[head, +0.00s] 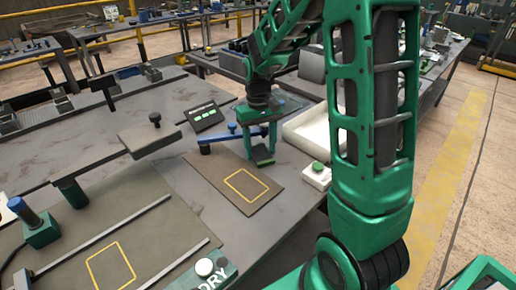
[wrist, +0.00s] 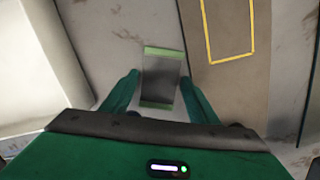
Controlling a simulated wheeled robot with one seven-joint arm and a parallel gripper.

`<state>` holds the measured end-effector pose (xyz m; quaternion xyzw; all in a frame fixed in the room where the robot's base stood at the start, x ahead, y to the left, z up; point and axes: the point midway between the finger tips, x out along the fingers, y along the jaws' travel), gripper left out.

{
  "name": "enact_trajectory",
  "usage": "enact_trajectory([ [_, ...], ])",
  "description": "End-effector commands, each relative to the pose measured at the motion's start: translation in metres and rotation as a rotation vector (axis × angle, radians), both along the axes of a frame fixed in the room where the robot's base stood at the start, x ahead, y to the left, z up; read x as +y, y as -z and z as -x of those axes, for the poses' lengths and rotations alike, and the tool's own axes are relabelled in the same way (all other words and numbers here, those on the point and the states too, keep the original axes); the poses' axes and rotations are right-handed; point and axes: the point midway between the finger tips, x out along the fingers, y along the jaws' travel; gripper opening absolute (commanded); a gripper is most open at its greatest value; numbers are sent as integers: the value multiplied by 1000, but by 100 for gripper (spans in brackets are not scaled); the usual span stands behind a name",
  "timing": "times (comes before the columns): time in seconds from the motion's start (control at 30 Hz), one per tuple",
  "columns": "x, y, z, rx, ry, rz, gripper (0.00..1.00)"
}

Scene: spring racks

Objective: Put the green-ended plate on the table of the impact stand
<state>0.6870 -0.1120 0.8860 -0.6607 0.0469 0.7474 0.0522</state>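The green-ended plate (head: 262,157) is a small dark plate with green strips at its ends. In the wrist view the plate (wrist: 162,78) lies between the two green fingers of my gripper (wrist: 161,76), which look closed on its sides. In the head view my gripper (head: 261,150) points down and holds the plate above the bench, by the far edge of a brown mat with a yellow outline (head: 237,184). A grey flat platform with a black knob (head: 146,139) stands to the left. I cannot tell for certain which piece is the impact stand's table.
A white tray (head: 303,128) and a white block with a green button (head: 317,175) are right of my gripper. A blue-handled tool (head: 222,135) and a dark panel with green marks (head: 205,115) lie behind it. A second outlined mat (head: 112,266) fills the lower left.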

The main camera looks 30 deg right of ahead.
Motion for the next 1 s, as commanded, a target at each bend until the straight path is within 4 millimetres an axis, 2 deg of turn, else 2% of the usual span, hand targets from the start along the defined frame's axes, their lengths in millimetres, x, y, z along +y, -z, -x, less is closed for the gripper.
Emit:
enact_trajectory([
  [0.17, 0, -2, 0, -1, 0, 0, 54],
  [0.27, 0, -11, -2, -4, 0, 1, 54],
  [0.7, -1, -92, -12, -4, -1, 0, 54],
  [0.83, -1, -109, -14, -3, -1, 0, 54],
  [1.0, -1, -119, -15, -1, -1, 0, 54],
])
